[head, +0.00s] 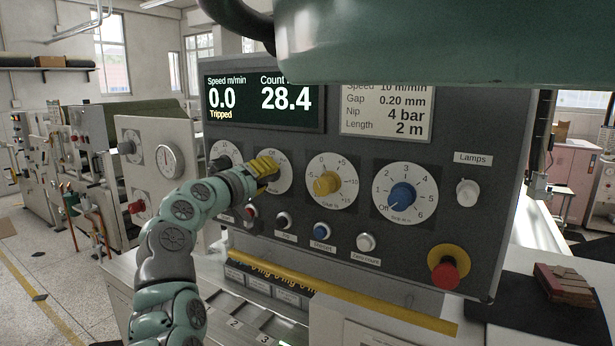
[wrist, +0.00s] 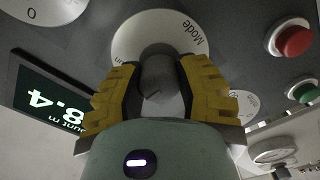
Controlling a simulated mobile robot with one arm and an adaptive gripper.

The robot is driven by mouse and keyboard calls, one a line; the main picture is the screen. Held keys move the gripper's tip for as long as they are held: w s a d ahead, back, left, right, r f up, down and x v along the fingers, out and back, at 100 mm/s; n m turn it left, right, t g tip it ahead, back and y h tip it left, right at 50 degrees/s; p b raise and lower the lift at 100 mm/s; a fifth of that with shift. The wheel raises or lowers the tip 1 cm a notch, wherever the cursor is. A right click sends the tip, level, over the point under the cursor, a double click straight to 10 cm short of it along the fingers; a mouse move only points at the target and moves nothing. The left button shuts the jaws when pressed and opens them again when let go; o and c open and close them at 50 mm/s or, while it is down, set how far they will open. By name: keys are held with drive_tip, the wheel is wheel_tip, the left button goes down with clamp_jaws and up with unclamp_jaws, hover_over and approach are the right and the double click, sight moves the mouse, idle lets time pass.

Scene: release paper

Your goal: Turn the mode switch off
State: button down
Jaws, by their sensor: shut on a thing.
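The mode switch shows in the wrist view as a dark grey knob (wrist: 160,78) on a round white plate (wrist: 150,32) printed "Mode". My gripper (wrist: 160,95) has its yellow fingers on both sides of the knob, shut on it. In the head view my gripper (head: 266,168) reaches the panel at the white mode dial (head: 284,180), whose "Off" mark shows near its top. The knob and its pointer are hidden there by the fingers, so I cannot tell which position it points to.
A yellow knob (head: 327,184) and a blue knob (head: 402,195) sit to the right. A row of buttons, including a blue one (head: 321,231), lies below. A red stop button (head: 445,273) is lower right. The display (head: 262,101) reads "Tripped".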

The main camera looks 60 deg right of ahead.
drive_tip(key=shift+n, duration=0.3)
drive_tip(key=c, duration=0.6)
unclamp_jaws()
drive_tip(key=shift+o, duration=0.2)
drive_tip(key=s+a, duration=0.1)
drive_tip(key=a, duration=1.1)
